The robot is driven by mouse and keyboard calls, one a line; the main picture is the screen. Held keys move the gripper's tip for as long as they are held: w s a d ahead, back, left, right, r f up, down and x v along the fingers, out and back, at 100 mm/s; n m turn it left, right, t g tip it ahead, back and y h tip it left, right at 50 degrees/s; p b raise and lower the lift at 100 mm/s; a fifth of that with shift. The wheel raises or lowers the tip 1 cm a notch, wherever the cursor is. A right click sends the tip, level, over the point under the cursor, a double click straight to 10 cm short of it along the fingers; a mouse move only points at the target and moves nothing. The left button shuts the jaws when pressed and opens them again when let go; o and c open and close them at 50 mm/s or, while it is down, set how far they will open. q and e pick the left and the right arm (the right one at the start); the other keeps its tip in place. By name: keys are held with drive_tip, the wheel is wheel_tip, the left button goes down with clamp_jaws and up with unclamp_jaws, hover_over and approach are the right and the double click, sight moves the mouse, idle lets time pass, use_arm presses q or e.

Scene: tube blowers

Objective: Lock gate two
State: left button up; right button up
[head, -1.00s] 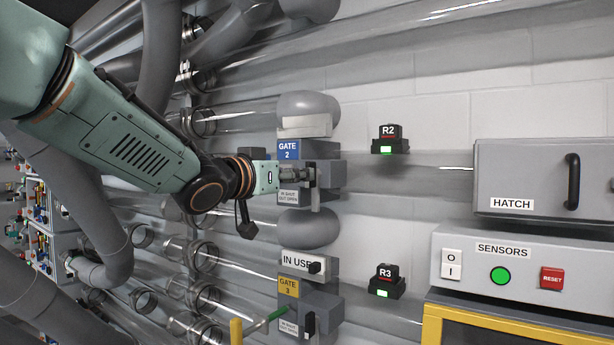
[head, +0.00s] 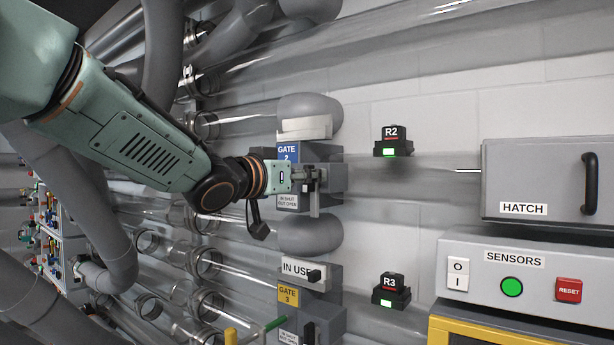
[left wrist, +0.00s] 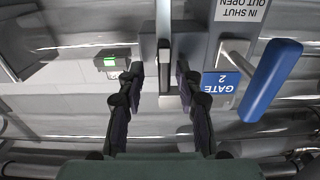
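The gate two unit is a grey box with a blue GATE 2 label (head: 288,152) and a small plate reading "IN SHUT OUT OPEN" on the pipe wall. My left gripper (head: 312,180) is at the front of this box in the head view. A blue handle (left wrist: 270,80) on a metal rod is right of the fingers there. In the head view my gripper partly covers the box front. My right gripper is not in view.
Gate three (head: 288,294), with a yellow label and an IN USE plate (head: 303,270), is just below. Sensors R2 (head: 392,142) and R3 (head: 391,291) show green lights. A hatch box (head: 530,180) and a SENSORS panel (head: 470,280) stand at right. Clear tubes run behind.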

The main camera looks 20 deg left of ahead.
use_arm(q)
drive_tip(key=shift+w+a+f, duration=0.1)
drive_tip(key=shift+w+a, duration=0.05)
drive_tip(key=shift+w, duration=0.05)
drive_tip(key=shift+c, duration=0.3)
drive_tip(key=shift+a, duration=0.25)
drive_tip(key=c, duration=0.3)
drive_tip(key=shift+s+d, duration=0.15)
drive_tip(key=shift+d, duration=0.1)
clamp_jaws()
drive_tip(key=shift+a, duration=0.1)
